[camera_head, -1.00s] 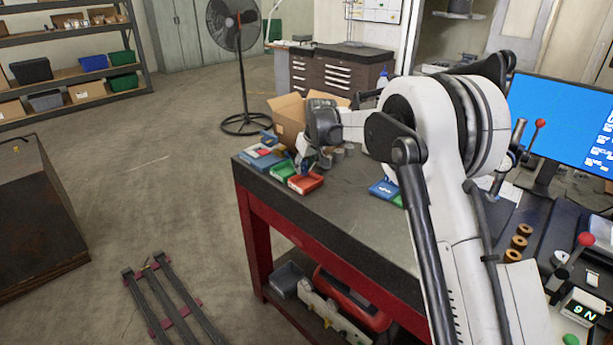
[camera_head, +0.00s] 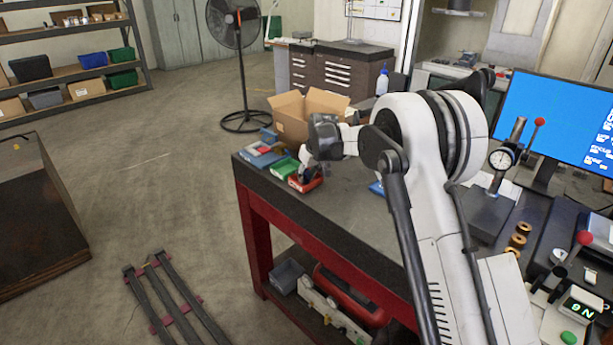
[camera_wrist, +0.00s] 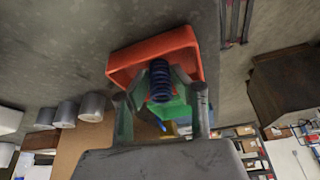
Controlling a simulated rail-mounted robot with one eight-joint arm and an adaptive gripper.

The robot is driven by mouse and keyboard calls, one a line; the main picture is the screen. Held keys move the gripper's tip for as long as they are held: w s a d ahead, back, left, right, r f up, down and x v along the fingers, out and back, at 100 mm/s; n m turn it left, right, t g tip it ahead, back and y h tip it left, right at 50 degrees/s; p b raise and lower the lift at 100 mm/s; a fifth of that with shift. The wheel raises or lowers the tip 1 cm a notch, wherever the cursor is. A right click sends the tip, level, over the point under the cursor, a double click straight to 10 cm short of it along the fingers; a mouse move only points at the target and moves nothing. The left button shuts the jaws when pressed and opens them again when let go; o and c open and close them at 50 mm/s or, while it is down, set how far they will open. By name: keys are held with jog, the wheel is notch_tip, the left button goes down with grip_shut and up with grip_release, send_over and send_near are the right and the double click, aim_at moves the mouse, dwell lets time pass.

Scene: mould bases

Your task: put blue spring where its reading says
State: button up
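The blue spring (camera_wrist: 160,80) is dark blue and coiled; in the wrist view it stands between the fingertips of my gripper (camera_wrist: 160,88). Both fingertips come in close against its sides, so my gripper looks shut on it. Behind it is the red bin (camera_wrist: 125,65), with a green bin (camera_wrist: 174,112) beside it. In the head view my gripper (camera_head: 308,172) is low over the red bin (camera_head: 306,185); the spring is too small to tell there. The green bin (camera_head: 284,168) and a blue bin (camera_head: 262,156) lie to the left. A display (camera_head: 583,310) shows a digit and N, possibly 9 or 6.
The bins stand at the far left corner of the red-framed bench (camera_head: 250,185), near a cardboard box (camera_head: 293,120). A gauge stand (camera_head: 501,160) and copper-coloured spools (camera_head: 517,240) are at the right, near a monitor (camera_head: 555,125). Grey cylinders (camera_wrist: 92,108) stand near the bins.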

jog(key=o, duration=0.4)
